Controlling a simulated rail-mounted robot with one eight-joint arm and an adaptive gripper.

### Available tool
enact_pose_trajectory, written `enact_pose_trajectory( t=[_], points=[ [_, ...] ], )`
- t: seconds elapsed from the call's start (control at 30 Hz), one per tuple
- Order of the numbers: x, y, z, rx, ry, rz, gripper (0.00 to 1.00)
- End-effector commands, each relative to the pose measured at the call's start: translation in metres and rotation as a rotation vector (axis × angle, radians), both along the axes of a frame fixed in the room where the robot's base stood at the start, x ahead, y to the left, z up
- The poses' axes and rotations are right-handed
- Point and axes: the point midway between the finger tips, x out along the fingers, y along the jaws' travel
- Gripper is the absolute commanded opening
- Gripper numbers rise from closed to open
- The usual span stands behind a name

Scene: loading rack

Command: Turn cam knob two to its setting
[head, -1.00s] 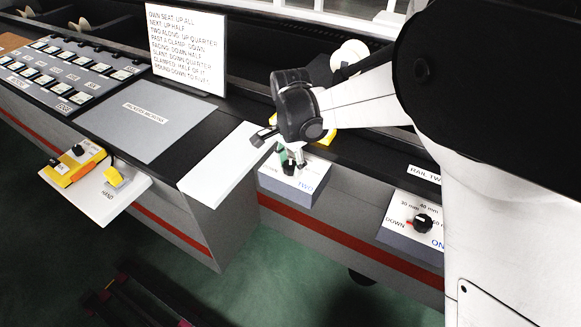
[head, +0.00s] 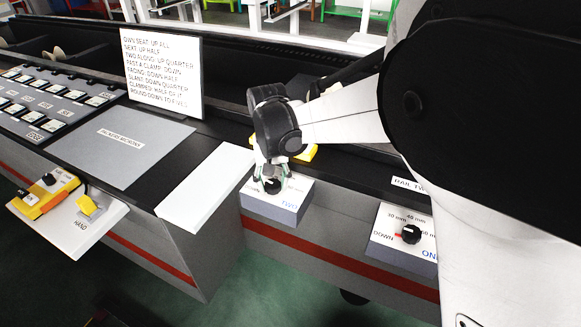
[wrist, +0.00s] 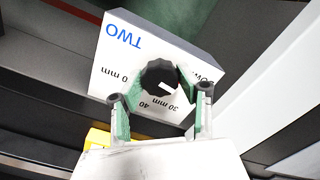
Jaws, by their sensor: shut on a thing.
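Cam knob two is a black round knob (wrist: 158,77) with a white mark, on a white-topped block (wrist: 118,65) lettered TWO. In the wrist view its mark points down and right, toward the 30 mm label. Labels for 40, 30 mm and DOWN run around it, partly hidden by my fingers. My gripper (wrist: 157,90) is shut on the knob, with a green-padded finger at each side. In the head view my gripper (head: 271,180) comes down onto the block (head: 272,208) from above, covering part of its labels.
Block ONE (head: 385,240) with its own black knob (head: 411,234) stands to the right. A sign with written lines (head: 160,75) stands behind a grey panel (head: 120,145). A white plate (head: 205,188) lies just left of block two. A yellow part (head: 305,153) is close behind my gripper.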

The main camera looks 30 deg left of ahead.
Motion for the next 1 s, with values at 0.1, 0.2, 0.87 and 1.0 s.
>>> enact_pose_trajectory(
  t=[0.1,0.2,0.87,1.0],
  points=[
    [0.0001,0.0001,-0.0001,0.0,0.0,0.065,0.08],
    [0.0001,0.0001,0.0,0.0,0.0,0.107,0.08],
    [0.0002,0.0001,0.0002,0.0,0.0,0.174,0.08],
    [0.0001,0.0001,0.0002,0.0,0.0,0.173,0.48]
  ],
)
